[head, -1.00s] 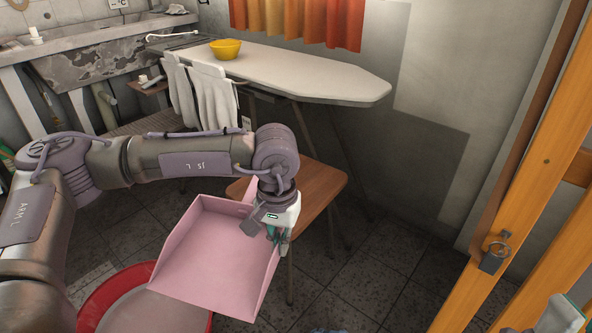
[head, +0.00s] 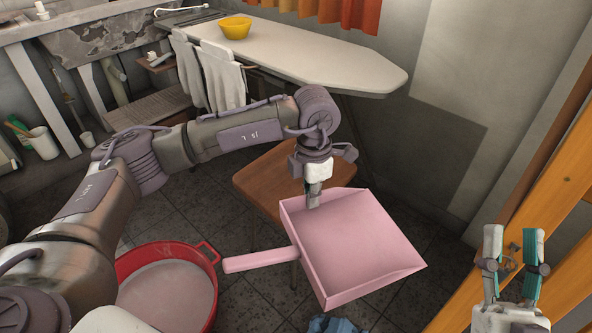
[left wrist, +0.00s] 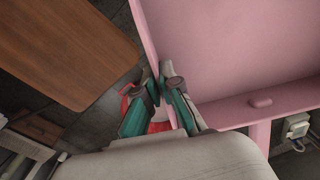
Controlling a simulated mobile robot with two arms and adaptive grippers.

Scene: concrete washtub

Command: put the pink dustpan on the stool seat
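The pink dustpan (head: 360,240) hangs in the air in front of and right of the stool, its handle pointing left in the head view. My left gripper (head: 313,195) is shut on the dustpan's side wall; the left wrist view shows the wall of the dustpan (left wrist: 240,50) between the fingertips (left wrist: 159,76). The brown wooden stool seat (head: 268,188) is bare where visible, partly hidden by my left arm and the dustpan. The stool seat also shows at upper left in the left wrist view (left wrist: 65,45). My right gripper (head: 514,250) is open and empty at lower right.
A red basin (head: 208,253) stands on the floor below the dustpan handle. An ironing board (head: 330,68) with a yellow bowl (head: 235,28) and white cloths (head: 222,80) is behind the stool. An orange wooden frame (head: 540,180) stands at right. Blue cloth (head: 335,325) lies at the bottom.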

